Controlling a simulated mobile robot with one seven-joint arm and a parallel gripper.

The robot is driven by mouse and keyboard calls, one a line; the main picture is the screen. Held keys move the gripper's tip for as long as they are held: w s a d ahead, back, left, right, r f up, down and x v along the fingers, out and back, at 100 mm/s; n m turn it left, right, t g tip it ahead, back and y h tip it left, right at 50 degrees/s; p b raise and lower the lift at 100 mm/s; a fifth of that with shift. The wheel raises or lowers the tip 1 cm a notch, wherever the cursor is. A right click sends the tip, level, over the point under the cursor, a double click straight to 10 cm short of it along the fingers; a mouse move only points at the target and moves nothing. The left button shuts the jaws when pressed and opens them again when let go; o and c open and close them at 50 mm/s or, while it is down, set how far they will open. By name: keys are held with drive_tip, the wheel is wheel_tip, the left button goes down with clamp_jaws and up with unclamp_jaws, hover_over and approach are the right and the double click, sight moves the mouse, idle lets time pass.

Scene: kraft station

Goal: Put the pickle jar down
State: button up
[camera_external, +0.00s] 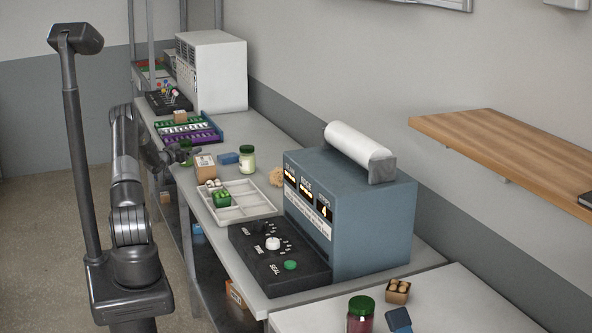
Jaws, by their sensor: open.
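A green jar (186,146) stands on the bench near its left edge, right at my gripper (180,156). The fingers are open around or beside it; I cannot tell which, and they hide part of it. A second jar (247,160) with a green lid and pale contents stands upright farther right on the bench, apart from my gripper. A third jar (360,318) with a green lid and dark red contents stands on the near table. No label is readable, so I cannot tell for certain which jar is the pickle jar.
A cardboard box (204,168) and blue block (229,158) stand close to my gripper. A white divided tray (262,207) holds a green item and small round things. A blue-grey machine (350,225), black control panel (279,278) and purple-green rack (206,137) take up more bench.

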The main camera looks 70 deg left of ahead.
sight(182, 147)
drive_tip(key=v, duration=1.1)
drive_tip(key=shift+a+r, duration=0.1)
drive_tip(key=shift+r, duration=0.15)
drive_tip(key=shift+c, duration=0.3)
drive_tip(key=shift+w+d+r, duration=0.15)
drive_tip(key=shift+w+r, duration=0.15)
drive_tip(key=shift+r, duration=0.15)
drive_tip(key=shift+w+d+r, duration=0.15)
drive_tip(key=shift+w+r, duration=0.1)
drive_tip(key=shift+r, duration=0.2)
drive_tip(key=x, duration=0.5)
drive_tip(key=shift+a, duration=0.15)
drive_tip(key=shift+s+a+r+x, duration=0.1)
drive_tip(key=shift+x, duration=0.8)
drive_tip(key=shift+s+a+r+x, duration=0.1)
drive_tip(key=shift+x, duration=0.75)
drive_tip(key=shift+a+r+x, duration=0.1)
drive_tip(key=shift+a+x, duration=0.05)
drive_tip(key=shift+x, duration=0.75)
